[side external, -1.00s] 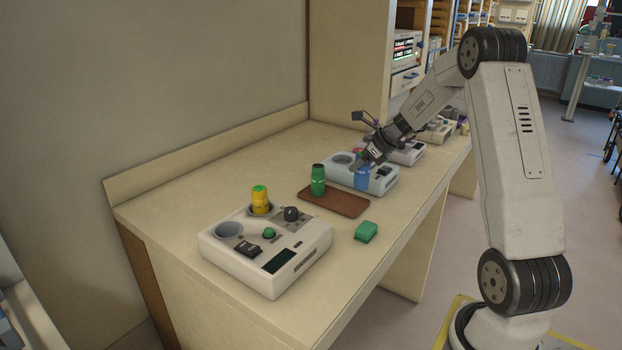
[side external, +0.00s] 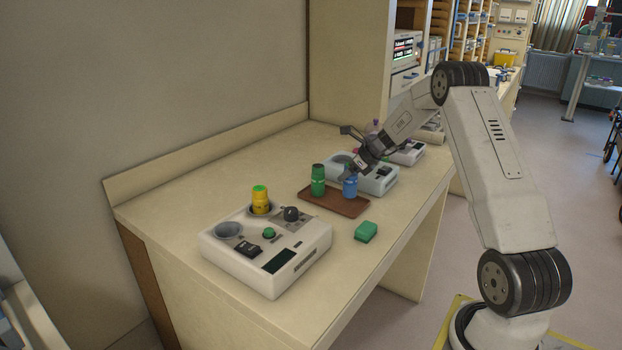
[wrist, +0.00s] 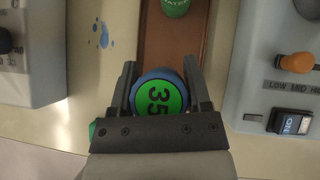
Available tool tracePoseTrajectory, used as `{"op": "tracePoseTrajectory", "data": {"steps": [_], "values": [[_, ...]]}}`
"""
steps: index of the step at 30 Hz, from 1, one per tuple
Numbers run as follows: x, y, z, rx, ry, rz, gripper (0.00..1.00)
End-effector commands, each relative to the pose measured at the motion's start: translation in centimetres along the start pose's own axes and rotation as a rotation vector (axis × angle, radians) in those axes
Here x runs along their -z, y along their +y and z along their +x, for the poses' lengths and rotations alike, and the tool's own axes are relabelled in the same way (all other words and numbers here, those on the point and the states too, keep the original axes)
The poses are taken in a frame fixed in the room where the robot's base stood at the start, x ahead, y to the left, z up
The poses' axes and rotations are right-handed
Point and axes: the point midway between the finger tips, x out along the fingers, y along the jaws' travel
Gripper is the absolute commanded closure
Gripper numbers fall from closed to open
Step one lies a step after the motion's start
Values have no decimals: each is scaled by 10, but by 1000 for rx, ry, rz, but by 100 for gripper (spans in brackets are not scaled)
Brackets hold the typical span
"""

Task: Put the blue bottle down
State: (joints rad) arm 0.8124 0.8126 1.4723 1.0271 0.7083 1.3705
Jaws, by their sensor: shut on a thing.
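The blue bottle (side external: 350,187) is upright at the right part of the brown tray (side external: 331,203) in the side view. I cannot tell whether its base touches the tray. My gripper (side external: 352,174) is shut on its upper part from above.
A white device (side external: 265,250) with a yellow bottle (side external: 261,200) in a well stands at the front left. A similar device (side external: 378,180) stands close behind the tray. A green block (side external: 366,231) lies near the table edge. Blue spots (wrist: 103,38) mark the table.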

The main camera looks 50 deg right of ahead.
Motion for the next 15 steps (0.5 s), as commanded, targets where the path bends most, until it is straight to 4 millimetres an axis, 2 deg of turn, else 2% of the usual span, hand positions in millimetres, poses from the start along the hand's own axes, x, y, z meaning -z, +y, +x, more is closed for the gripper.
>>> {"op": "tracePoseTrajectory", "data": {"steps": [4,9,15], "values": [[2,-3,8,0,0,0,100],[16,-3,23,0,1,2,100],[21,-3,29,2,-1,1,100]]}}
